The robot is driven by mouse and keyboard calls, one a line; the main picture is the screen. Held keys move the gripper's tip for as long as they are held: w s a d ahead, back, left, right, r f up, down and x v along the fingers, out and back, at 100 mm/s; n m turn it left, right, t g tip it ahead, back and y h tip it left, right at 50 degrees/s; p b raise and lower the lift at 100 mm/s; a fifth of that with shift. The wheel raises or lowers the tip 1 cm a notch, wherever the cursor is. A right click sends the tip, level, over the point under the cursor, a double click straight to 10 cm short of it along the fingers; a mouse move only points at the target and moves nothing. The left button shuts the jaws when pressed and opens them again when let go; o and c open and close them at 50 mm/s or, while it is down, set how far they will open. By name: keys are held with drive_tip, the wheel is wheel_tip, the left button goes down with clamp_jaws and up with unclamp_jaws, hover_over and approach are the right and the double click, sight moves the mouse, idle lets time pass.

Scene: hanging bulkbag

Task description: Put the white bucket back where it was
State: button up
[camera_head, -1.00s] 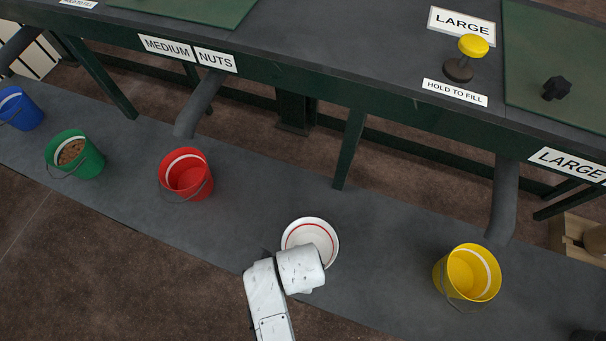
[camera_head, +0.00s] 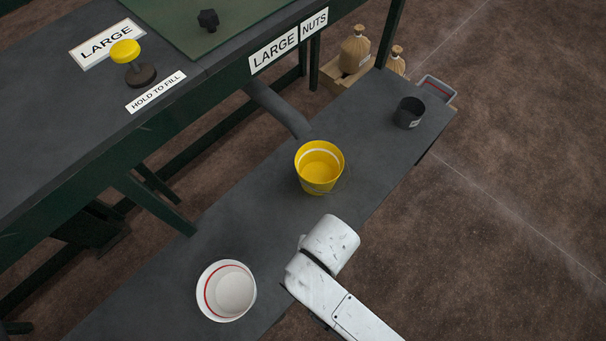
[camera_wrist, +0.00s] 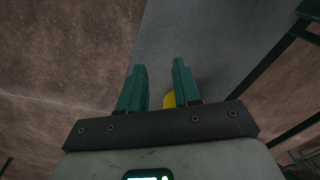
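The white bucket (camera_head: 230,291) with a red ring inside stands upright on the low grey shelf, at the lower left of the head view. It looks empty. My white arm is to its right in that view, apart from it, and its end hides my gripper there. In the wrist view my gripper (camera_wrist: 157,85) has its two teal fingers apart with nothing held between them. A piece of the yellow bucket (camera_wrist: 169,100) shows beyond the fingers. The white bucket does not show in the wrist view.
The yellow bucket (camera_head: 319,168) stands below a grey chute (camera_head: 279,108). A dark cup (camera_head: 408,113) is near the shelf's (camera_head: 375,140) far end. Brown sacks (camera_head: 354,50) stand on a wooden crate beyond. Open brown floor lies to the right.

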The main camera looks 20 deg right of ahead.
drive_tip(key=s+d+r+n, duration=0.2)
drive_tip(key=s+d+r, duration=0.1)
drive_tip(key=d, duration=0.7)
drive_tip(key=s+d+r+n, duration=0.3)
drive_tip(key=s+d, duration=0.1)
drive_tip(key=d, duration=0.6)
drive_tip(key=shift+s+h, duration=0.2)
drive_tip(key=shift+h, duration=0.2)
drive_tip(key=shift+d, duration=0.1)
